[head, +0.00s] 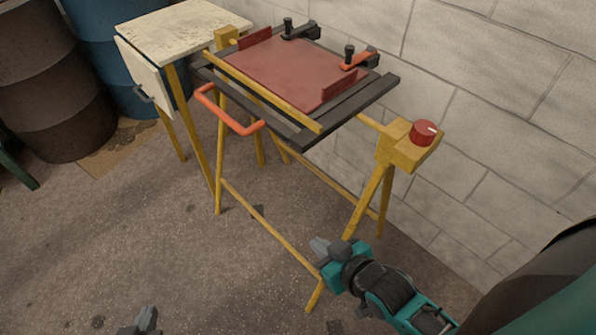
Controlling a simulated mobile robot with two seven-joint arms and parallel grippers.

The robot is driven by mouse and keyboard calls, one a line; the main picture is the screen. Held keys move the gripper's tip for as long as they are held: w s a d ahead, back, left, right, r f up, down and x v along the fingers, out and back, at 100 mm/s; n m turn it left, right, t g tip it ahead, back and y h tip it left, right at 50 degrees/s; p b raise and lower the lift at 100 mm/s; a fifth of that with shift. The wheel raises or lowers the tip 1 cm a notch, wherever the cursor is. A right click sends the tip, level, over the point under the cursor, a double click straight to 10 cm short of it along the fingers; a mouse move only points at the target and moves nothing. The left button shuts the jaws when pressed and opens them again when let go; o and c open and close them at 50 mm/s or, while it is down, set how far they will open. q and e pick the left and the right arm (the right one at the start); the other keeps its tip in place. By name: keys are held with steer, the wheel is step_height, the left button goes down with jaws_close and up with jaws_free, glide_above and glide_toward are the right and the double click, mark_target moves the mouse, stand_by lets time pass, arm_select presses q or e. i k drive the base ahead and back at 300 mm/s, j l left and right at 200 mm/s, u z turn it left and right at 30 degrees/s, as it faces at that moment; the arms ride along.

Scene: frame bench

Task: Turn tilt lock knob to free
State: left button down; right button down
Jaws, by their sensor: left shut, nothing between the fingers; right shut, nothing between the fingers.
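The tilt lock knob (423,133) is a red round knob with a white mark on its top. It sits on a yellow block (404,150) at the right end of the bench frame. A tilting frame with a red panel (285,72) and dark rails hangs between the yellow stands, with an orange handle (228,118) at its front. My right gripper (320,247) is shut and empty, in front of and below the knob, apart from it. My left gripper (148,318) is shut and empty at the bottom edge, far from the knob; most of its arm is out of view.
A small table (180,32) with a worn pale top stands at the back left. A block wall (490,120) runs close behind the knob. The floor in front is mostly clear.

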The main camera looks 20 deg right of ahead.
mark_target(423, 133)
steer(key=z, duration=1.55)
